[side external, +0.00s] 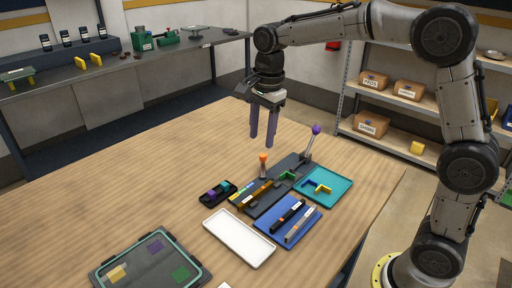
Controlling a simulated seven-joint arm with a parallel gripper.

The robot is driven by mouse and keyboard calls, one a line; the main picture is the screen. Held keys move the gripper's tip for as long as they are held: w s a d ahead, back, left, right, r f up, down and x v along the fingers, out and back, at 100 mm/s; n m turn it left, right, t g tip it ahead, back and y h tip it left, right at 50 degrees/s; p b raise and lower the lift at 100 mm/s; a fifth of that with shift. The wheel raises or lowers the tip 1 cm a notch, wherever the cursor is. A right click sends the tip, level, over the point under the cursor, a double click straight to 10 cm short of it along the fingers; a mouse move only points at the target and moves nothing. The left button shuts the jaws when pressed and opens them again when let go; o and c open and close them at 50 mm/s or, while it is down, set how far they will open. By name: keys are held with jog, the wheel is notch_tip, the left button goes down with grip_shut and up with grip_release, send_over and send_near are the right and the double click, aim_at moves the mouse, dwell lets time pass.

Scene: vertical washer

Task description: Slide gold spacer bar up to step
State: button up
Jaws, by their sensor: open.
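My gripper (262,141) hangs above the table behind the dark grey fixture (264,207), with its two purple fingers pointing down, apart and empty. A gold-brown bar (257,193), which looks like the gold spacer bar, lies lengthwise on the fixture, in front of and below my gripper. A small green piece (287,176) sits on the fixture beyond the bar's right end. I cannot make out the step clearly, nor whether the bar touches anything at its end.
An orange-knobbed post (263,160) and a purple-knobbed lever (316,131) rise from the fixture near my gripper. Around it lie a black tray (206,202), white tray (239,238), blue tray (268,230) and teal tray (341,184).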

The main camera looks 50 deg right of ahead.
aim_at(263, 187)
jog(key=shift+g, duration=0.6)
jog(key=f, duration=0.6)
jog(key=w+f, duration=0.1)
jog(key=f, duration=1.1)
jog(key=shift+w+a+f, duration=0.2)
jog(key=shift+w+f, duration=0.05)
jog(key=shift+f, duration=0.1)
grip_shut()
jog(key=shift+d, duration=1.5)
jog(key=shift+o, duration=1.9)
grip_release()
jog(key=shift+r, duration=0.1)
jog(key=shift+r, duration=3.45)
